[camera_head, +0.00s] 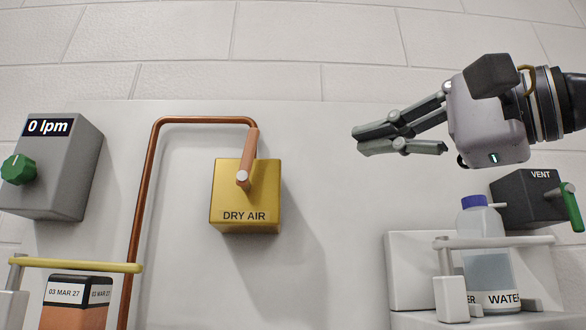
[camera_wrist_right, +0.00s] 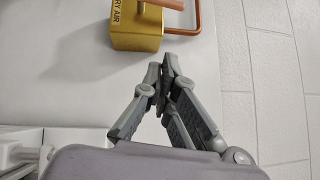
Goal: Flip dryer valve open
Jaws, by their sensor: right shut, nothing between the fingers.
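The dryer valve is a yellow box (camera_head: 246,199) marked DRY AIR, fixed to the white panel. Its copper-coloured handle (camera_head: 248,157) runs from a pivot on the box's front upward, tilted slightly right. In the right wrist view the yellow box (camera_wrist_right: 136,32) and handle (camera_wrist_right: 166,3) show at the top, partly cut off. My right gripper (camera_head: 356,140) is shut and empty, to the right of the valve and apart from it, its fingers pointing left. The gripper also shows in the right wrist view (camera_wrist_right: 161,68). My left gripper is not in view.
A copper pipe (camera_head: 147,170) loops behind the handle. A grey meter (camera_head: 62,165) reads 0 lpm and has a green knob (camera_head: 18,169). A black VENT box (camera_head: 525,200) with a green lever (camera_head: 572,207) and a water bottle (camera_head: 482,222) stand at right. The panel between gripper and valve is clear.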

